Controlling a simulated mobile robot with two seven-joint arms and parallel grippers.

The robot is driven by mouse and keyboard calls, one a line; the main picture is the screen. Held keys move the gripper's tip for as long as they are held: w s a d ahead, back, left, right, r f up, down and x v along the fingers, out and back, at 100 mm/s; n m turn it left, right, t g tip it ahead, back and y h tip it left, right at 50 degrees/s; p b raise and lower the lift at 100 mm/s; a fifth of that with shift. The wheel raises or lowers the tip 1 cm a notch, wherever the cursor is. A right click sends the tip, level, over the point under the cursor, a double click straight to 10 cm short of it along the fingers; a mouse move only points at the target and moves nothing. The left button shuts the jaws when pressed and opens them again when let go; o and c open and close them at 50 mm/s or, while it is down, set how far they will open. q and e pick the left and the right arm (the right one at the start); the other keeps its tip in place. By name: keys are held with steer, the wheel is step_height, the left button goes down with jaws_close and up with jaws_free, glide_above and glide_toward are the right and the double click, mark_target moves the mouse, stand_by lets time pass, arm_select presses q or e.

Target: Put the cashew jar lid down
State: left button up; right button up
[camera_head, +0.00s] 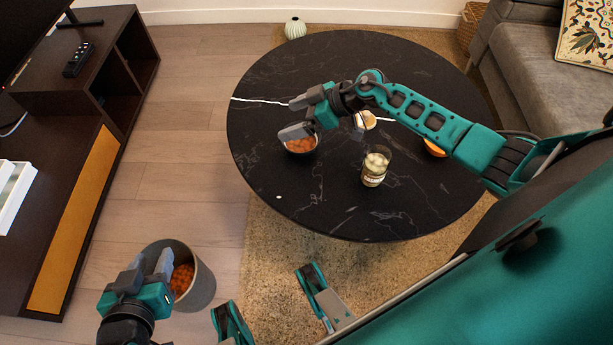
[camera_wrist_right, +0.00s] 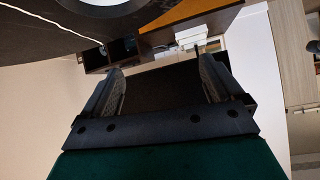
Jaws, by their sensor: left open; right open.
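The cashew jar (camera_head: 374,168), clear with pale contents and a label, stands upright on the black round table. A small tan round thing (camera_head: 367,120) lies partly behind my right arm; I cannot tell whether it is the lid. My right gripper (camera_head: 293,117) is open over the left half of the table, near a bowl of orange pieces (camera_head: 301,145) that it partly covers. In the right wrist view its two fingers (camera_wrist_right: 162,85) are apart with nothing seen between them. My left gripper (camera_head: 150,264) is open at the rim of a grey bin.
The grey bin (camera_head: 203,285) holds orange pieces and stands on the floor, left of the table (camera_head: 330,210). Another orange item (camera_head: 434,148) is partly behind my right arm. A ribbed vase (camera_head: 295,28) stands behind the table. The table's front left is mostly clear.

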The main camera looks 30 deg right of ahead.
steer(key=s+a+r+m+t, duration=0.3)
steer(key=s+a+r+t, duration=0.25)
steer(key=a+t, duration=0.2)
steer(key=s+f+m+g+h, duration=0.1)
steer(key=s+f+m+h, duration=0.1)
steer(key=s, duration=0.4)
steer(key=s+f+m+g+h, duration=0.2)
steer(key=s+h, duration=0.1)
steer(key=s, duration=0.3)
steer(key=shift+s+d+f+h, duration=0.25)
steer(key=shift+s+f+h, duration=0.1)
steer(key=shift+f+h, duration=0.05)
